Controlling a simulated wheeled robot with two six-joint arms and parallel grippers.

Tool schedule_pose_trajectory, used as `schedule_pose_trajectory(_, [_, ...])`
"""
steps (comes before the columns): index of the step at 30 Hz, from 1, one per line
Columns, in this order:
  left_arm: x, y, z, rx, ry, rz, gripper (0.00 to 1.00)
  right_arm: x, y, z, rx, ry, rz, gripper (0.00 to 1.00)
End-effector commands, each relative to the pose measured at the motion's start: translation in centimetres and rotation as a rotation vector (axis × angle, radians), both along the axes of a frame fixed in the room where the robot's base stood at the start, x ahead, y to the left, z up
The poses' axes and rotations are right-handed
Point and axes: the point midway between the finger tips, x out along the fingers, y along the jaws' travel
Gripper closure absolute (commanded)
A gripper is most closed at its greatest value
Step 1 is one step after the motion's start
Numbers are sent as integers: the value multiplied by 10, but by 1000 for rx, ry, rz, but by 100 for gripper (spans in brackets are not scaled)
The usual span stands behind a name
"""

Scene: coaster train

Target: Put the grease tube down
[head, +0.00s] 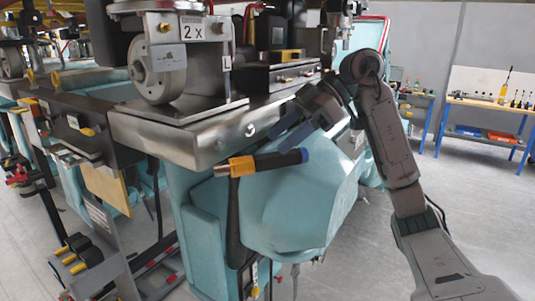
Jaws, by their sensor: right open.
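My right gripper (287,136) is at the front edge of the train car's metal deck, over the teal body. It is open; its fingers point down and left and are partly dark against the deck edge. An orange and dark blue cylinder (268,162) with a metallic left end shows just below the fingers. It lies roughly level in front of the teal body. I cannot tell whether it is the grease tube, or whether it touches the fingers. A black upright handle-like bar (233,225) shows under its left end. My left gripper is not in view.
The metal deck (180,135) carries a large wheel assembly (160,70) and black boxes. A stand with yellow and black parts (80,255) is at the lower left. A blue-legged workbench (487,104) with tools stands at the far right. Grey floor lies clear before it.

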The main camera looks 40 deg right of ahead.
Motion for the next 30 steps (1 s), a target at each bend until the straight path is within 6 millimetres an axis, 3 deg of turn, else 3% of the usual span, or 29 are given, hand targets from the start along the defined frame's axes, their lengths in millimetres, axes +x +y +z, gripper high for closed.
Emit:
schedule_pose_trajectory(6, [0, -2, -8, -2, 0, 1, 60, -13, -32, 27, 1, -2, -2, 44])
schedule_pose_trajectory(12, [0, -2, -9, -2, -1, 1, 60, -18, -47, 40, 0, 0, -1, 44])
schedule_pose_trajectory(30, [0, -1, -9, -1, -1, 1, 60, -19, -48, 41, 0, 0, 0, 44])
